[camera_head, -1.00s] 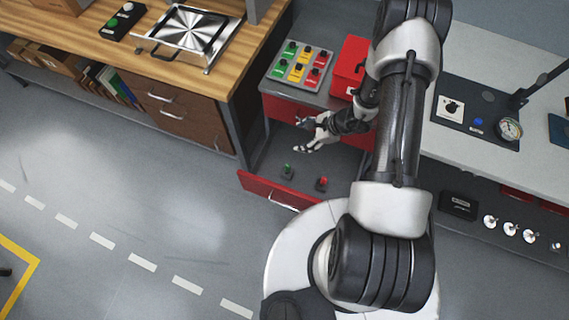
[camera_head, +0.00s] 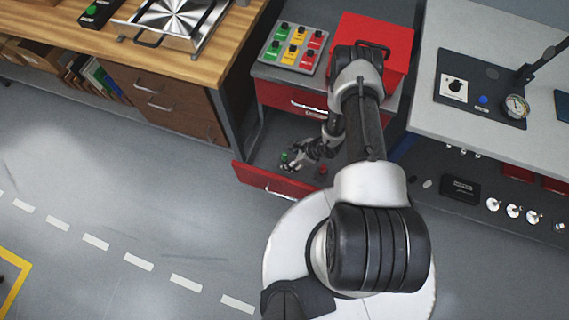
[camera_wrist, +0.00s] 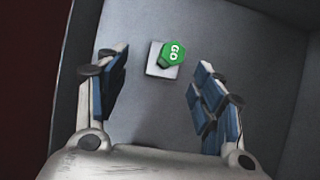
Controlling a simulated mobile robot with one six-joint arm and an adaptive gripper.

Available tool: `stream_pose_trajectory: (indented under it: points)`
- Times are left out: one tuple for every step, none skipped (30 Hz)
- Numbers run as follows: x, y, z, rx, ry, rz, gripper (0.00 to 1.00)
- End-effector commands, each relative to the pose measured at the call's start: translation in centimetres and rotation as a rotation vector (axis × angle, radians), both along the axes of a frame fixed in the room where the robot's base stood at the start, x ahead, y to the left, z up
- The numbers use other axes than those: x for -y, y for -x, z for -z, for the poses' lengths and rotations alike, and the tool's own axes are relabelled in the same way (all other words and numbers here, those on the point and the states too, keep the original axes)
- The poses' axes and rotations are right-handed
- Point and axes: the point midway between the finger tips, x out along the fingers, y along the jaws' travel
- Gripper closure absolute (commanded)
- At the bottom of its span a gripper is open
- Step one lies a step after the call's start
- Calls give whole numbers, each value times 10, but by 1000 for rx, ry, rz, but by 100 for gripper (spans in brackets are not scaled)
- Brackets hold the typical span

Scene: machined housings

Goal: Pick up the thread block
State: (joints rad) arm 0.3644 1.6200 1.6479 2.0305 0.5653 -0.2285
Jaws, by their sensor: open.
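In the wrist view, a small block with a square grey base (camera_wrist: 157,70) and a green hexagonal top (camera_wrist: 173,53) marked GO lies on the grey drawer floor. I cannot tell for sure whether it is the thread block. My gripper (camera_wrist: 160,78) is open, with its blue-padded fingers on either side of the block in the picture and nothing between them touching it. In the head view, the green-topped block (camera_head: 284,156) shows right beside my gripper (camera_head: 291,166), low over the open drawer. A red-topped block (camera_head: 322,170) is in the same drawer, partly near my arm.
The open red drawer (camera_head: 272,183) has walls close around my gripper. A tray (camera_head: 273,69) with several green, yellow and red pieces sits on the cabinet above, next to a red box (camera_head: 395,45). A wooden bench (camera_head: 95,40) is at left.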

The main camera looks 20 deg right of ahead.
Motion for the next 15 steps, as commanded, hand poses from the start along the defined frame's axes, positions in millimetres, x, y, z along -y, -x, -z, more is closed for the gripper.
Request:
stream_pose_trajectory:
  points:
    - [-2,-2,7,0,0,-1,38]
    - [-3,-2,9,0,0,-1,38]
    - [-4,-3,10,0,0,0,38]
    - [-5,-3,11,0,0,1,38]
    - [-5,-4,12,0,0,1,38]
    - [-6,-5,14,0,0,0,38]
    - [-7,-6,17,0,0,-1,38]
    - [-7,-8,20,2,1,-1,38]
    - [-9,-11,26,1,0,-2,38]
    - [-11,-13,31,1,0,-2,38]
    - [-12,-15,36,2,0,-3,38]
    - [-14,-18,41,2,0,-3,38]
    - [-15,-19,45,1,0,-3,38]
    - [-17,-20,48,0,-1,-4,38]
    - [-19,-22,51,1,0,-3,38]
